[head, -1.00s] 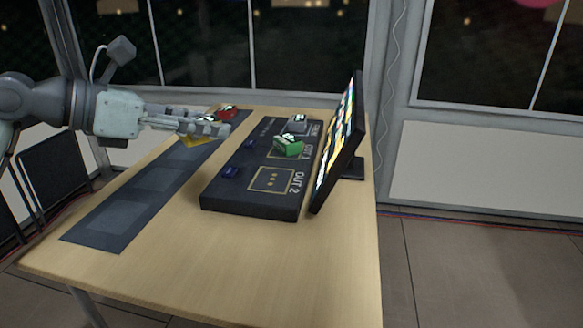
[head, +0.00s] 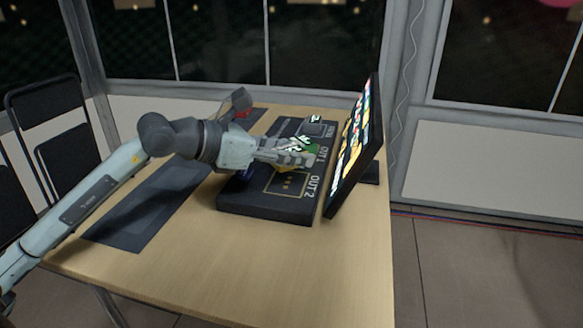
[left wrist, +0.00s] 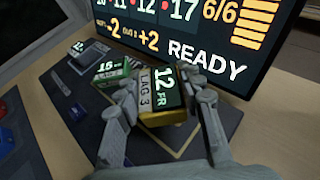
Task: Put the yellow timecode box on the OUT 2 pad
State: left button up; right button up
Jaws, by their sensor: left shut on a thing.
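My left gripper (head: 300,157) is shut on the yellow timecode box (left wrist: 161,92), seen in the left wrist view with its display and label facing up. The fingers cover its sides. In the head view the gripper hides most of the box, above the dark console (head: 260,207) and close to the OUT 2 pad. The OUT 2 pad (head: 287,184) is a gold-outlined square near the console's front, partly covered by the hand. A gap below the box is hard to judge. My right gripper is not in view.
A green box (head: 315,149) stands on OUT 1, close beside the gripper. A grey box (head: 314,127) is farther back. A tilted screen (head: 352,148) rises along the console's right side. A red box (head: 243,113) lies at the back left, near the dark mat (head: 135,222).

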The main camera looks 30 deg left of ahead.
aim_at(291, 182)
pick_arm(q)
jog(key=shift+f, duration=1.9)
jog(key=shift+f, duration=0.1)
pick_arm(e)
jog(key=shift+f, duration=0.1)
pick_arm(q)
jog(key=o, duration=1.2)
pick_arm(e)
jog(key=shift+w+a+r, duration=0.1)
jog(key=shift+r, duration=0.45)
